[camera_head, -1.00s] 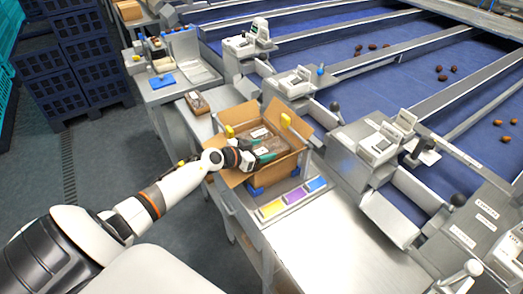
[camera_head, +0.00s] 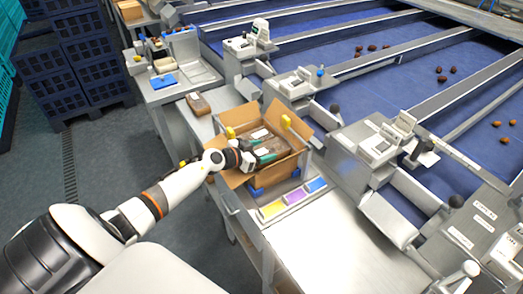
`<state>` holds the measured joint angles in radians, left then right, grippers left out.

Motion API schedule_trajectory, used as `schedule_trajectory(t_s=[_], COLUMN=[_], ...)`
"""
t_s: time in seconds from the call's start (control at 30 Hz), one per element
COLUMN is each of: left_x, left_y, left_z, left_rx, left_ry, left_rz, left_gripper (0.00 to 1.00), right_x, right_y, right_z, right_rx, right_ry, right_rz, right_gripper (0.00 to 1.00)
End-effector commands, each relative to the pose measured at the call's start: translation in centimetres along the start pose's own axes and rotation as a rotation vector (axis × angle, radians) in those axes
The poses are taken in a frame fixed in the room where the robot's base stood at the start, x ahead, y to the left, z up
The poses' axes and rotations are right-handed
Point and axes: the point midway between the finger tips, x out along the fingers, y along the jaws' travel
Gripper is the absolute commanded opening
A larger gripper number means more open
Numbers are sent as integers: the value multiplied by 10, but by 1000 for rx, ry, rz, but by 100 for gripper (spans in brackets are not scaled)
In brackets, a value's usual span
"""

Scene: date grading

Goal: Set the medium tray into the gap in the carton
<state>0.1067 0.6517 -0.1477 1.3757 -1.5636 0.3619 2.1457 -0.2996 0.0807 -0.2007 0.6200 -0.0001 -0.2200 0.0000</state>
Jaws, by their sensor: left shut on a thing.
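The open cardboard carton (camera_head: 283,175) stands on the steel bench with its flaps spread. Brown trays with white labels (camera_head: 262,134) are inside it. My left gripper (camera_head: 250,158) is at the carton's left side, over the opening, shut on a tray with a green label (camera_head: 268,156). That tray is at the carton's mouth; I cannot tell whether it rests on the bottom. The gripper hides part of it. Another brown tray (camera_head: 198,104) lies on the bench behind the carton. My right gripper is not in view.
Yellow, purple and blue cards (camera_head: 294,197) lie in front of the carton. Yellow clips (camera_head: 286,121) sit on its flaps. Grey machines (camera_head: 368,148) stand close on the right. The steel bench top (camera_head: 325,235) in front is clear. Dark blue crates (camera_head: 75,60) are stacked at left.

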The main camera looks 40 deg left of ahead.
Motion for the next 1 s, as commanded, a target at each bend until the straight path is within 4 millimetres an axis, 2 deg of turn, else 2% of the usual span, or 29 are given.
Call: schedule_trajectory(t_s=[0.83,0.87,1.0], left_x=[4,4,4], left_y=[0,0,0], left_z=[-10,-9,-9], left_rx=[0,1,0], left_ry=[-1,-1,-1], left_rz=[0,0,0], left_gripper=[25,70,91], right_x=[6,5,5], right_y=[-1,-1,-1], right_z=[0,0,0], right_rx=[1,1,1], right_ry=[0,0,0], right_rz=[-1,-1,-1], right_gripper=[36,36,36])
